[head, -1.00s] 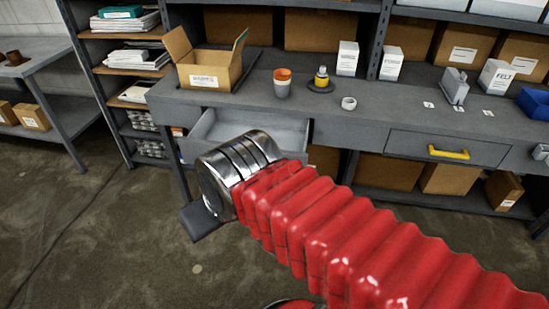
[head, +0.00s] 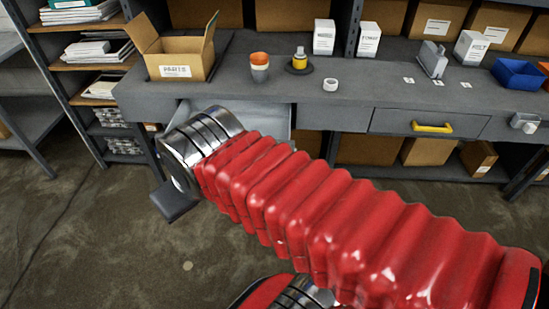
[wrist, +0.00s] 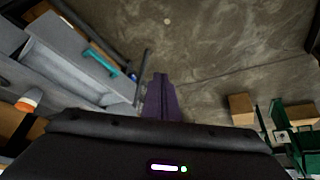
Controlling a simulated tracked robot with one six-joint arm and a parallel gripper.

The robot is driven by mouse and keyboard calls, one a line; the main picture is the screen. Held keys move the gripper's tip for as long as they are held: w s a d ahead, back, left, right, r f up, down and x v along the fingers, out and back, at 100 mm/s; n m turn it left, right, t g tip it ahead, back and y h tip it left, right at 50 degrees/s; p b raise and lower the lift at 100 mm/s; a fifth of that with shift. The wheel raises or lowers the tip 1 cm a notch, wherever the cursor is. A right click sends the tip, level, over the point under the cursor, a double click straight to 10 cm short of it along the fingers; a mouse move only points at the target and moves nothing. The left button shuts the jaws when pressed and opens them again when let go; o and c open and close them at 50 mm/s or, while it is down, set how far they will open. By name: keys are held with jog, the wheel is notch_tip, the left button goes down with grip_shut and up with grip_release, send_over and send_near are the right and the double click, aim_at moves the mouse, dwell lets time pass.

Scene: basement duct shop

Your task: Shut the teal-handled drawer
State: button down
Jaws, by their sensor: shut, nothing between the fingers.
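The teal-handled drawer (head: 277,120) stands pulled out under the left part of the bench in the head view, largely hidden behind my arm. Its teal handle (wrist: 100,64) shows in the wrist view, on the drawer's grey front at upper left; my arm hides it in the head view. My gripper (head: 174,202) is in front of the bench, low and left, its dark fingers past the silver wrist. In the wrist view my gripper (wrist: 160,97) is shut and empty, to the right of the handle and apart from it in the picture. I cannot tell the exact gap.
The grey bench top (head: 235,92) holds an open carton (head: 175,65), an orange-topped cup (head: 259,67), a yellow-banded bottle (head: 299,61) and a white ring (head: 330,85). A yellow-handled drawer (head: 415,122) is shut at right. The floor (head: 85,215) in front is clear.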

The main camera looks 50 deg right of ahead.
jog(key=w+d+n+t+h, duration=0.1)
jog(key=w+d+h, duration=0.25)
jog(key=d, duration=1.05)
jog(key=w+d+n+t+h, duration=0.1)
jog(key=w+d+h, duration=0.3)
jog(key=d, duration=0.9)
jog(key=s+d+f+n+y, duration=0.1)
jog(key=s+f+n+y, duration=0.1)
jog(key=f, duration=0.5)
jog(key=s+d+f+n+y, duration=0.2)
jog(key=s+f+y, duration=0.1)
jog(key=f, duration=0.5)
jog(key=shift+s+g+y, duration=0.3)
jog(key=shift+s+y, duration=0.05)
jog(key=shift+y, duration=0.3)
jog(key=shift+w+f, duration=0.1)
jog(key=w+d+f, duration=0.4)
jog(key=w+f, duration=0.3)
jog(key=w, duration=0.1)
jog(key=shift+d+f, duration=0.35)
jog(key=shift+f, duration=0.05)
jog(key=shift+w, duration=0.1)
